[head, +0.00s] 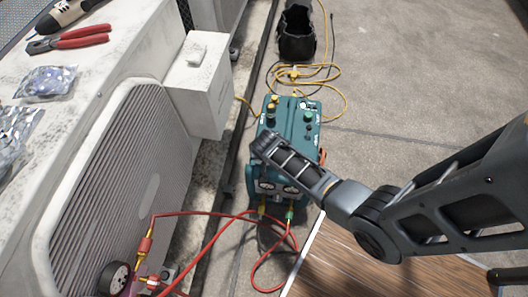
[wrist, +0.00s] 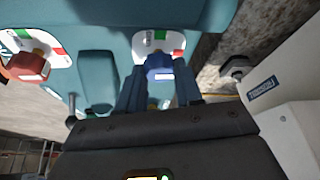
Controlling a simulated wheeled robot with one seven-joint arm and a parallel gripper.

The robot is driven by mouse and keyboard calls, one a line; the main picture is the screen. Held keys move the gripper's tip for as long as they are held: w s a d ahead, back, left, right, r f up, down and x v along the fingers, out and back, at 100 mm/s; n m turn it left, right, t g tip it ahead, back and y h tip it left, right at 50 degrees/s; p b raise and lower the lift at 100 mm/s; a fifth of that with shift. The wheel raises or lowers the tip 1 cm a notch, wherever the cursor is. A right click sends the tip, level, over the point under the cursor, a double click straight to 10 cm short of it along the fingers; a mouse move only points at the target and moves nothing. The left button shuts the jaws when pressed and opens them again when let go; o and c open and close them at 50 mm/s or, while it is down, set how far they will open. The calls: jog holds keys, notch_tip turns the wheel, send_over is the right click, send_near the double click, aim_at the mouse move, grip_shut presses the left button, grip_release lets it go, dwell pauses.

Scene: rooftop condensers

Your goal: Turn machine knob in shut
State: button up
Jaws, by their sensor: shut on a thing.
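The teal machine (head: 290,118) stands on the ground beside the condenser. In the wrist view its face (wrist: 100,30) carries a blue knob (wrist: 158,66) on a white plate with green and red marks, and a red knob (wrist: 28,67) on a similar plate to the left. My gripper (wrist: 158,76) is shut on the blue knob, one finger on each side. In the head view my gripper (head: 262,146) is at the machine's left side and hides the knob it holds. I cannot tell the blue knob's exact setting.
Red hoses (head: 205,222) run from the machine's front to a gauge (head: 114,278). A yellow cable (head: 335,85) and a black bag (head: 297,35) lie behind it. A grey box (head: 201,85) juts out at left. Pliers (head: 68,40) lie on the condenser top.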

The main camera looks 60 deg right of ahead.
dwell(0.4)
jog(key=o, duration=1)
jog(key=shift+o, duration=0.2)
jog(key=shift+r, duration=0.1)
jog(key=p+v, duration=0.2)
jog(key=v, duration=0.5)
jog(key=shift+r+p, duration=0.25)
jog(key=shift+p, duration=0.1)
jog(key=shift+a, duration=0.1)
